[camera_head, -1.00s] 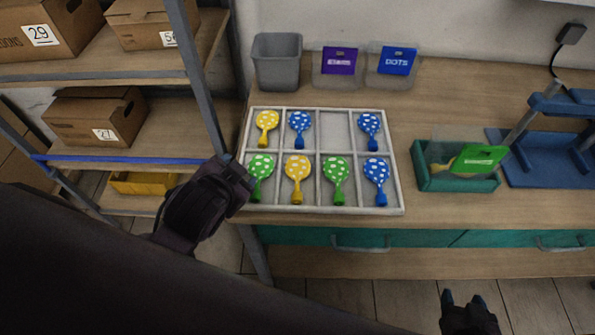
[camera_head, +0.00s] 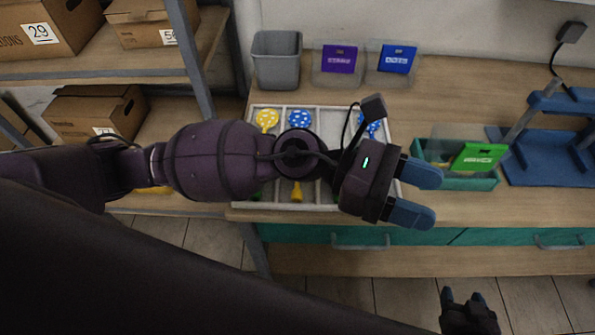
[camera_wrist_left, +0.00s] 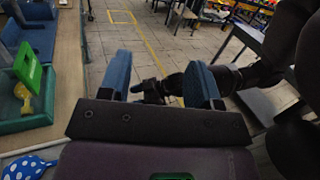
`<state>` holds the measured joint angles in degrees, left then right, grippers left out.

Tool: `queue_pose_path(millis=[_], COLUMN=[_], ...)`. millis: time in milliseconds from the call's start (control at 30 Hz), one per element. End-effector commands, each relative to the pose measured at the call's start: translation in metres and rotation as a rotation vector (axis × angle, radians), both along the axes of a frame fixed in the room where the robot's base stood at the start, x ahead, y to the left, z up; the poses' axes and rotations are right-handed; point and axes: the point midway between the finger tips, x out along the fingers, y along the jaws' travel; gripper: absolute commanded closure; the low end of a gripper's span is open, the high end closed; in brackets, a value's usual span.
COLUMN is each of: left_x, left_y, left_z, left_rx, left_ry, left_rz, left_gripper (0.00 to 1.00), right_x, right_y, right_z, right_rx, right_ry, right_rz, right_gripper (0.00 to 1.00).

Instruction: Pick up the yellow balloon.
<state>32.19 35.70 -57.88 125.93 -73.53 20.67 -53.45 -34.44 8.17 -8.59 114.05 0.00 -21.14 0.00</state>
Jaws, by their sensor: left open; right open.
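A yellow polka-dot balloon (camera_head: 266,119) lies in the back left compartment of the white divided tray (camera_head: 243,190). Another yellow balloon (camera_head: 297,193) shows only its neck below my left arm in the front row. A plain-looking yellow piece lies in the teal box (camera_head: 455,181) and shows in the left wrist view (camera_wrist_left: 22,91), partly behind a green card. My left gripper (camera_head: 428,196) is open and empty, right of the tray and in front of the teal box. My left arm hides much of the tray. My right gripper (camera_head: 463,297) is open and empty at the lower edge.
Blue balloons (camera_head: 300,119) share the tray. A grey bin (camera_head: 277,60) and two clear containers with purple (camera_head: 339,59) and blue (camera_head: 397,59) labels stand behind. A blue stand (camera_head: 560,150) is at right. Shelves with boxes (camera_head: 95,112) stand left.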

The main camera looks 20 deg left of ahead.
Motion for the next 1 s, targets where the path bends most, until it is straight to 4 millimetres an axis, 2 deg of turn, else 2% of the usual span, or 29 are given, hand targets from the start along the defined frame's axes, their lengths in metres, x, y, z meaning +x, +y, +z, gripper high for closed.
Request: queue_pose_path(millis=[67,167,300,400,500,600,700,867,1000], left_x=[-0.007,-0.007,0.014,0.041,0.067,0.088,0.1,0.104,0.103], left_y=[0.004,0.02,0.063,0.104,0.142,0.171,0.187,0.194,0.193], left_z=[-0.028,-0.065,-0.112,-0.134,-0.142,-0.143,-0.141,-0.147,-0.162], left_rx=[0.155,0.356,0.653,0.864,1.047,1.181,1.258,1.288,1.285], left_ry=[-0.197,-0.432,-0.73,-0.899,-1.016,-1.086,-1.118,-1.125,-1.123], left_rz=[-0.116,-0.265,-0.485,-0.634,-0.759,-0.85,-0.902,-0.923,-0.922], left_gripper=[0.43,0.43,0.43,0.43,0.43,0.43,0.43,0.43,0.43], right_x=[0.0,0.0,0.0,0.0,0.0,0.0,0.0,0.0,0.0], right_y=[0.0,0.0,0.0,0.0,0.0,0.0,0.0,0.0,0.0], right_z=[0.0,0.0,0.0,0.0,0.0,0.0,0.0,0.001,0.002], right_rx=[0.0,0.0,0.0,0.0,0.0,0.0,0.0,0.0,0.0], right_ry=[0.0,0.0,0.0,0.0,0.0,0.0,0.0,0.0,-0.001], right_rz=[0.0,0.0,0.0,0.0,0.0,0.0,0.0,0.0,0.0], right_gripper=[0.44,0.44,0.44,0.44,0.44,0.44,0.44,0.44,0.44])
